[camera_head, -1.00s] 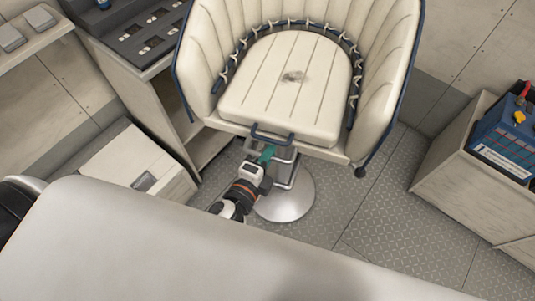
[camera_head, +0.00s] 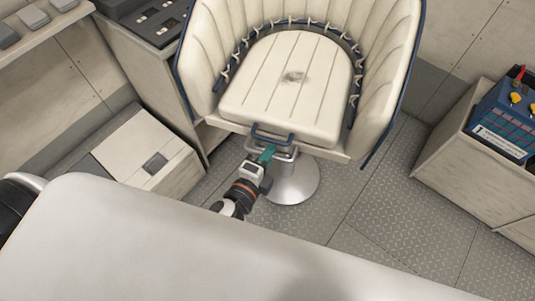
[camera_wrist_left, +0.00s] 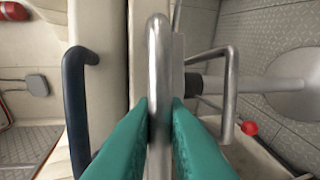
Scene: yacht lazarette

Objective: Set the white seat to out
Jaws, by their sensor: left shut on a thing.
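The white seat (camera_head: 285,90) is a cream padded chair with a curved back and blue trim. It stands on a metal pedestal (camera_head: 297,184), whose round foot is on the floor. A dark blue handle (camera_head: 272,137) runs along its front edge and also shows in the left wrist view (camera_wrist_left: 76,105). My left gripper (camera_head: 267,154) is under the front edge. In the left wrist view its teal fingers (camera_wrist_left: 159,115) are shut on a metal bar (camera_wrist_left: 158,45), beside the blue handle. My right gripper is not in view.
A grey console (camera_head: 150,20) stands left of the seat, with a low pale box (camera_head: 145,150) below it. A blue battery (camera_head: 510,120) sits on a crate (camera_head: 470,170) at the right. The metal floor (camera_head: 390,200) between seat and crate is clear.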

